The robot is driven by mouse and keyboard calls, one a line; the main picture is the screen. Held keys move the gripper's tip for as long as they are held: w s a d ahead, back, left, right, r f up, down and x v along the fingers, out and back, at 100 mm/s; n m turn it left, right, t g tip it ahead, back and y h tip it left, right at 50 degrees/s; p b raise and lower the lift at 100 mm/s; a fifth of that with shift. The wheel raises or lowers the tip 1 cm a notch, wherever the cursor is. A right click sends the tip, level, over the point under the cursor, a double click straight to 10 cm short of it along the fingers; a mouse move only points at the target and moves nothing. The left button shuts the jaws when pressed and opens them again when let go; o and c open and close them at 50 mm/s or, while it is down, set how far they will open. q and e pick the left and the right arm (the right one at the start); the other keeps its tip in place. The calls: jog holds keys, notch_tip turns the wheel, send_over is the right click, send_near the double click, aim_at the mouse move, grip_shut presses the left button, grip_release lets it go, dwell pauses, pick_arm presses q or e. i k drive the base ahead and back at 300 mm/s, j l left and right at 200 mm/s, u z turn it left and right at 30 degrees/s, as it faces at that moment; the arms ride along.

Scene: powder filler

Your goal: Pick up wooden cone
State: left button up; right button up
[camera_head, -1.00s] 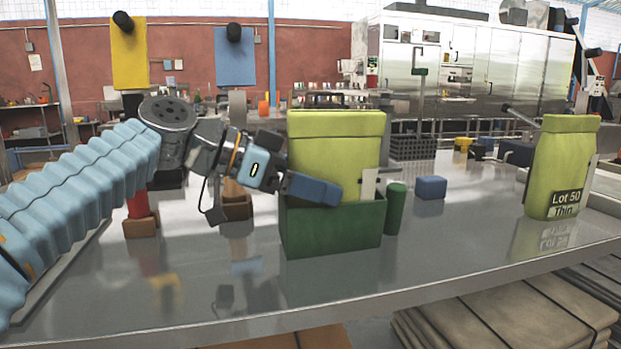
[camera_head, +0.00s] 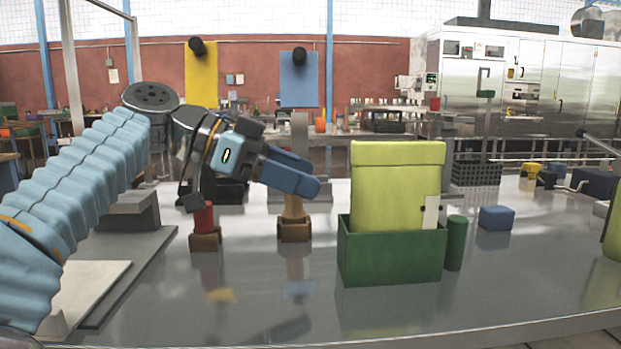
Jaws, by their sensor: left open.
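A tan wooden piece (camera_head: 293,207), which looks like the wooden cone, stands upright in a small brown block holder (camera_head: 294,232) on the grey metal table. Its upper part is hidden behind my left gripper (camera_head: 308,178). My left gripper comes in from the left with its blue fingers pointing right, and it overlaps the top of the tan piece in the picture. It is open, and nothing shows between the fingers. I cannot tell whether it touches the piece. My right gripper is not in view.
A red piece (camera_head: 203,217) stands in another brown holder to the left. A green box (camera_head: 390,258) with a yellow-green bag (camera_head: 393,187) stands to the right. A green cylinder (camera_head: 456,243) and a blue block (camera_head: 496,218) are further right. The table front is clear.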

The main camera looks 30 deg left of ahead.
aim_at(294, 212)
jog(key=k, duration=1.5)
